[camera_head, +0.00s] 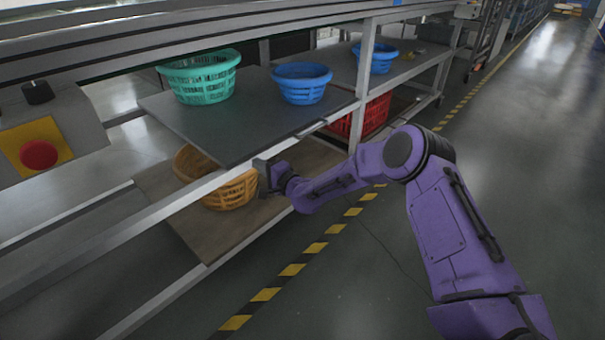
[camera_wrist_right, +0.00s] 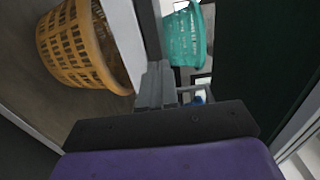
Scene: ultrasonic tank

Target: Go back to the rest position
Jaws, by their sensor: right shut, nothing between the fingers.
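My right arm is purple and comes in from the lower right of the head view. Its right gripper (camera_head: 264,176) is at the front edge of the shelving, beside the orange basket (camera_head: 232,190) on the lower shelf. In the right wrist view the gripper (camera_wrist_right: 156,82) has its fingers together with nothing held. The orange basket also shows at the left of the wrist view (camera_wrist_right: 78,45), apart from the fingers. The green basket (camera_head: 203,80) stands on the upper shelf and shows beyond the fingers in the wrist view (camera_wrist_right: 184,36). My left gripper is in neither view.
The upper shelf (camera_head: 215,135) also holds a blue basket (camera_head: 302,84), with another blue basket (camera_head: 374,60) farther back. A red basket (camera_head: 372,116) sits lower, behind a post. A red button (camera_head: 39,154) is at left. The floor at right (camera_head: 530,170) is clear.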

